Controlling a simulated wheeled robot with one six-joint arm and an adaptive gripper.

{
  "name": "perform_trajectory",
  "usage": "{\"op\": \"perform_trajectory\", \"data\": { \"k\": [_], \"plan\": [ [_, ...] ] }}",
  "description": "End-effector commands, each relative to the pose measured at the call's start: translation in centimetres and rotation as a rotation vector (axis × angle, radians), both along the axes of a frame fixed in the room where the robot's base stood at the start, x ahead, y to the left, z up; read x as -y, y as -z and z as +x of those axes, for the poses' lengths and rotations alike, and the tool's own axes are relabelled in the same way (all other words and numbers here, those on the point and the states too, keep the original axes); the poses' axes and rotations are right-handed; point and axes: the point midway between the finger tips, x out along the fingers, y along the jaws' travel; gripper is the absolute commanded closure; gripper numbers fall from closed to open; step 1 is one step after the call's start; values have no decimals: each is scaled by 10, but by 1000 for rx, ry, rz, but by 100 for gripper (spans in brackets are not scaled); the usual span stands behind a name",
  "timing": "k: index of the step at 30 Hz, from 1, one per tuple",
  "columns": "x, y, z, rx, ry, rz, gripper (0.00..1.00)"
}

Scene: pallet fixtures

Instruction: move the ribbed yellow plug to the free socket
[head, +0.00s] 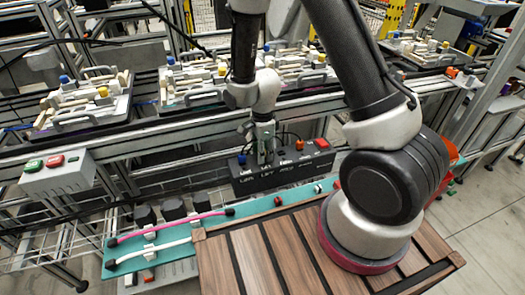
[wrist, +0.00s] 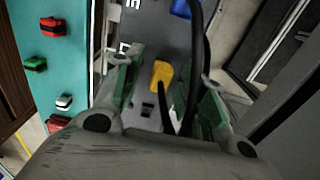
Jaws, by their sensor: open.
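The yellow plug (wrist: 161,75) shows in the wrist view with a black cable. It sits on the dark grey face of the socket box, between my gripper's two green-padded fingers. My gripper (wrist: 164,78) is open, with a visible gap on both sides of the plug. A small dark socket opening (wrist: 147,109) shows just below the plug. In the head view my gripper (head: 265,153) is down at the socket box (head: 290,177), and hides the yellow plug. Ribbing on the plug is too small to tell.
A blue plug (wrist: 181,9) sits on the box near the top of the wrist view. An orange plug (head: 299,145) and a red switch (head: 322,143) are to the right. A teal strip (wrist: 70,80) with small coloured parts lies alongside. A black cable crosses near my right finger.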

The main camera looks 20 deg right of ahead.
Motion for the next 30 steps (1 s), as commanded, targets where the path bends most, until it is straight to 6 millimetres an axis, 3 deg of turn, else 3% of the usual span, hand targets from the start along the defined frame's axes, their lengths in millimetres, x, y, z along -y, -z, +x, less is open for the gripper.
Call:
{"op": "perform_trajectory", "data": {
  "k": [5, 18, 26, 30],
  "plan": [
    [0, -14, 1, 4, 0, 2, 60],
    [0, -103, 1, 3, 0, 1, 60],
    [0, -120, 0, 1, -4, 0, 60],
    [1, -120, -2, -11, -128, -3, 60]
  ]
}}
